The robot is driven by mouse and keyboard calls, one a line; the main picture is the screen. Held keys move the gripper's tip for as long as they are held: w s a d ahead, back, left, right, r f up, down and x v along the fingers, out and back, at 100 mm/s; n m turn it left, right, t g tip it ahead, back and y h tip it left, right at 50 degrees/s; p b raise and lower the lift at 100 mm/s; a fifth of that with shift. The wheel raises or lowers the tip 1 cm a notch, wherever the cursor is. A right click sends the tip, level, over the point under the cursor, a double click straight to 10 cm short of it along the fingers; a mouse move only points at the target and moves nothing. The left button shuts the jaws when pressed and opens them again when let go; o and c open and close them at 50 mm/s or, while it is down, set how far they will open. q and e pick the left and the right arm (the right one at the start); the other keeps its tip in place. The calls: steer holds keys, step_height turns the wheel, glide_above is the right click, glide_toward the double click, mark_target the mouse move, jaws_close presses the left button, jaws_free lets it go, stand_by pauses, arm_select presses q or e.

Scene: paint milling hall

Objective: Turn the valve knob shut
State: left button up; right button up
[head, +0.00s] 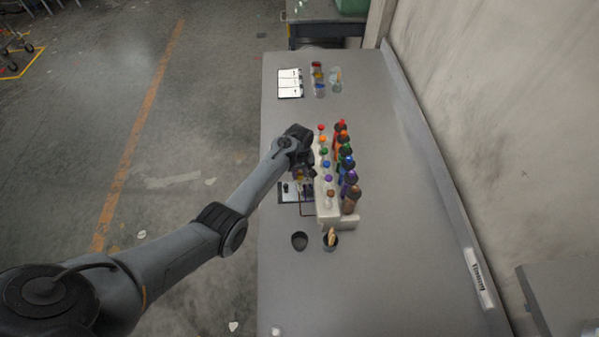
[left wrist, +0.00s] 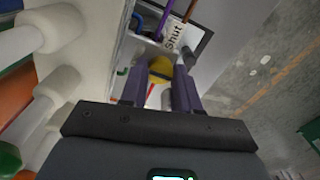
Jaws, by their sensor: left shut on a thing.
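The yellow valve knob (left wrist: 160,68) shows in the left wrist view between the two dark fingers of my left gripper (left wrist: 159,84). The gripper is shut on the knob, and the fingers hide part of it. A white label reading "Shut" (left wrist: 173,36) is just beyond the knob. In the head view my left gripper (head: 301,170) is over the left side of the bottle rack, and a small bit of yellow shows below it. The knob's pointer cannot be made out. My right gripper is not in view.
A pale rack (head: 327,212) holds rows of bottles with coloured caps, close to the right of my gripper. A dark cup (head: 299,241) and a pot with sticks (head: 331,240) stand in front. Jars (head: 319,89) and a white sheet (head: 290,83) are farther back. The table's right side is clear.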

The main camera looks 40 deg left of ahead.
arm_select(q)
steer(key=shift+m, duration=0.3)
steer(key=shift+m+p, duration=0.45)
steer(key=shift+m, duration=0.05)
steer(key=shift+m+p, duration=0.5)
steer(key=shift+m, duration=0.7)
steer(key=m+p, duration=0.1)
steer(key=m, duration=0.3)
steer(key=shift+m, duration=0.3)
steer(key=m, duration=0.4)
steer(key=shift+m, duration=0.3)
steer(key=m, duration=0.4)
steer(key=shift+m, duration=0.3)
